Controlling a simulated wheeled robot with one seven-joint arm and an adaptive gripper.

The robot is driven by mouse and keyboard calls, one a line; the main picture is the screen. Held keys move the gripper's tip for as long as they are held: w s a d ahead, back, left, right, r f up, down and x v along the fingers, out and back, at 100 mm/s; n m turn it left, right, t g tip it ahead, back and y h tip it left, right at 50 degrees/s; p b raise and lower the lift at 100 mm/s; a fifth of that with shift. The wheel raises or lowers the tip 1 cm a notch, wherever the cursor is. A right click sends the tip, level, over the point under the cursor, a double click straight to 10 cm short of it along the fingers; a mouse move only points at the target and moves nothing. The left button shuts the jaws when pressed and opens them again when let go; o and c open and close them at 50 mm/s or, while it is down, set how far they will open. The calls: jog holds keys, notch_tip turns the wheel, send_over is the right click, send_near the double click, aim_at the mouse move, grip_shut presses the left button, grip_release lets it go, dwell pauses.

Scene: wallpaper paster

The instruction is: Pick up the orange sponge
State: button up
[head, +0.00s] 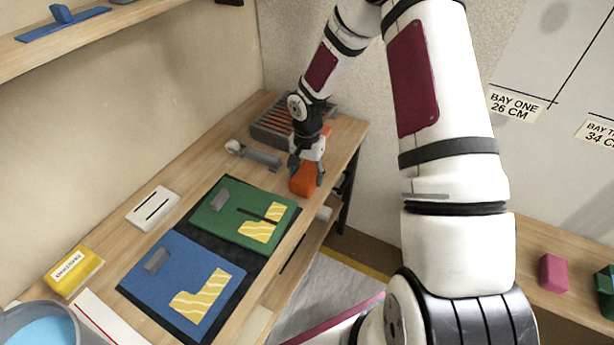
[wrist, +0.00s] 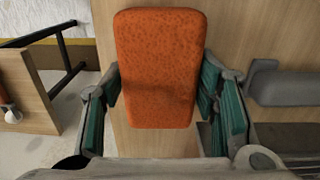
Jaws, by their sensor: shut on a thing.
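The orange sponge (head: 303,181) is a block near the far right end of the wooden bench in the head view. My gripper (head: 307,163) comes down on it from above, and its lower part shows below the fingers. In the wrist view the orange sponge (wrist: 160,70) fills the middle, long side up and down. The green-padded fingers of my gripper (wrist: 163,100) stand at its left and right sides and are shut on it. Wood shows behind it in the wrist view. I cannot tell whether the sponge touches the bench.
A grey slotted tray (head: 270,130) and a grey roller-like tool (head: 255,154) lie close by. Green (head: 225,225) and blue (head: 170,290) boards with yellow patches lie nearer. A yellow pack (head: 75,272) and a bucket of blue liquid (head: 40,325) are at the lower left.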

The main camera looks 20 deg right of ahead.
aim_at(307, 172)
jog(key=shift+r, duration=0.6)
notch_tip(307, 172, up, 2)
jog(key=shift+r, duration=0.1)
jog(key=shift+s+a+r, duration=0.1)
jog(key=shift+s+r, duration=0.05)
jog(key=shift+s, duration=0.55)
jog(key=s+a+r, duration=0.1)
jog(key=s, duration=1.3)
jog(key=shift+s+a+r, duration=0.15)
jog(key=shift+s+a, duration=0.05)
jog(key=shift+s, duration=0.1)
jog(key=o, duration=0.5)
jog(key=c, duration=0.6)
